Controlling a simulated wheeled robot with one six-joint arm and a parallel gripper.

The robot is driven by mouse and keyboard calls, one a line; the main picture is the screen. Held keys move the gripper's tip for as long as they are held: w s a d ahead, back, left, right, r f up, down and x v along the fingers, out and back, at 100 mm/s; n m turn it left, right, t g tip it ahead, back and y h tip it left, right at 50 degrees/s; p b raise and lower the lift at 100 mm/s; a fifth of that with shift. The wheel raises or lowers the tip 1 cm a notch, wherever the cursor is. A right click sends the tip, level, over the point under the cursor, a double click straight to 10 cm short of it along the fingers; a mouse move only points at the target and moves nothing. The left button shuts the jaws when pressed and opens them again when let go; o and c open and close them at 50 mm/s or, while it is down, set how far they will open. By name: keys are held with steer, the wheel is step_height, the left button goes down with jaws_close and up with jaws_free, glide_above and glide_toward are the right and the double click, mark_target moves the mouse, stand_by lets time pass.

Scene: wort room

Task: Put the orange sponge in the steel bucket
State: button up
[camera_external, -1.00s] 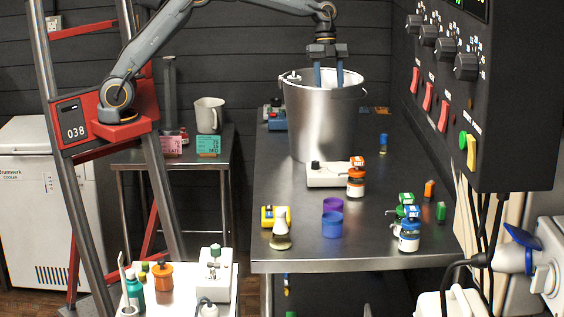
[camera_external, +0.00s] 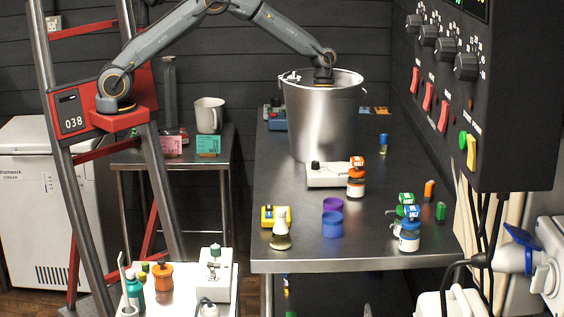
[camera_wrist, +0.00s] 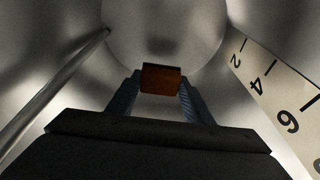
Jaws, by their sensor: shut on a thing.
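The steel bucket (camera_external: 320,125) stands upright at the back of the steel bench. My arm reaches down through its open top, and my gripper is hidden inside it in the outside view. In the wrist view my gripper (camera_wrist: 160,88) has its two blue fingers shut on the orange sponge (camera_wrist: 160,78), one finger on each side. The sponge looks dark orange in the shade. The bucket's round bottom (camera_wrist: 165,35) shows beyond the sponge. I cannot tell whether the sponge touches the bottom.
Inside the bucket are a numbered scale (camera_wrist: 275,95) on the right and a rod (camera_wrist: 55,90) on the left. A black control panel (camera_external: 480,90) borders the right.

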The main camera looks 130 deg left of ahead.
steer(key=shift+f+p, duration=0.65)
steer(key=shift+f, duration=1.45)
steer(key=shift+f, duration=0.1)
steer(key=o, duration=1.1)
steer(key=p+v, duration=0.4)
steer(key=v, duration=0.8)
steer(key=shift+p, duration=0.4)
